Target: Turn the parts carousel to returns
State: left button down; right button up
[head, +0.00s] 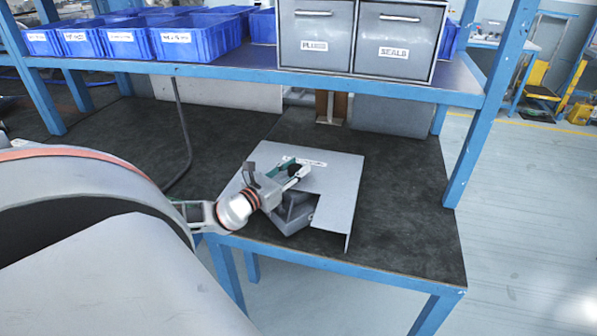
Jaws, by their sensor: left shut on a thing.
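A grey sheet-metal unit (338,190) lies on the dark bench top, with a flat top plate, a bent-down front edge and a small white label near its back. It is the only thing on the bench that could be the parts carousel, but no round turntable or readable "returns" mark shows. My left gripper (289,170) is over the left part of this unit, shut on a small part there. The gripper and wrist hide most of the held part. A dark grey block (293,213) shows below the gripper. My right gripper is not in view.
A blue-framed shelf (250,72) above the bench holds several labelled blue bins (190,38) and grey boxes marked PLUGS (314,28) and SEALS (398,35). A blue post (488,110) stands at the right. The bench top (405,215) is clear right of the unit.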

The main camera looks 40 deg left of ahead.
pick_arm(q)
jog(key=shift+a+r, duration=0.15)
dwell(0.3)
jog(key=c, duration=1.5)
grip_release()
jog(key=shift+o, duration=0.2)
notch_tip(320, 180, up, 10)
